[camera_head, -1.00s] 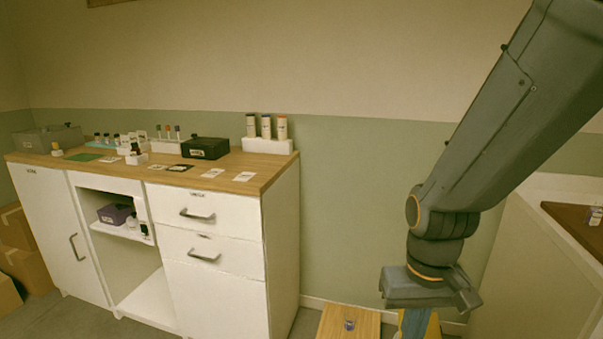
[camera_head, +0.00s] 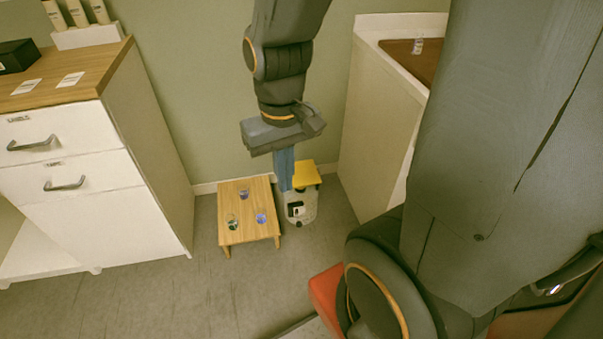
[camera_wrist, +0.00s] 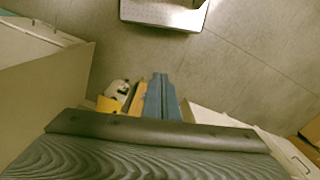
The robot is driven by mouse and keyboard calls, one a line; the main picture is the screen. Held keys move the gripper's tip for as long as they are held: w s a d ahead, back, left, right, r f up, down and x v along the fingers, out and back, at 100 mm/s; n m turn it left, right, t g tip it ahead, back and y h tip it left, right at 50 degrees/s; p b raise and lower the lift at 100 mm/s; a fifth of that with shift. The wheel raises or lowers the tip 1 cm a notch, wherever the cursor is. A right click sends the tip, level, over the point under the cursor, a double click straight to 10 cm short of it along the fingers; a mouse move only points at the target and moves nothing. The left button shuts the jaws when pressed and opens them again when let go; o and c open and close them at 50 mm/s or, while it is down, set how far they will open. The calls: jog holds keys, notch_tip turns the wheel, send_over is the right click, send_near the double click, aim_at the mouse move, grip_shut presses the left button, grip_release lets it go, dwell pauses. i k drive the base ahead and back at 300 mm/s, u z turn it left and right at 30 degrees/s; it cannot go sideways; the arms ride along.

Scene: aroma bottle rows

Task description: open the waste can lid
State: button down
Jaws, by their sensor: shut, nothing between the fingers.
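The waste can (camera_head: 302,208) is a small pale bin with a dark label, standing on the floor by the wall. Its yellow lid (camera_head: 307,174) shows at the back of its top; I cannot tell whether it lies flat or is raised. My gripper (camera_head: 285,186) points down with its blue fingers shut and empty, in front of the can in the picture and hiding part of it. In the wrist view, the can (camera_wrist: 119,89) and lid (camera_wrist: 108,104) are left of the fingers (camera_wrist: 160,78). Contact with the lid cannot be told.
A low wooden stool (camera_head: 246,188) with several small coloured items stands left of the can. A white cabinet (camera_head: 145,150) with a wooden top is further left. A white counter (camera_head: 375,120) is on the right. Grey floor (camera_head: 150,295) in front is clear.

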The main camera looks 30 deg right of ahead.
aim_at(307, 172)
jog(key=z, duration=0.5)
jog(key=i, duration=1.2)
jog(key=u, duration=0.5)
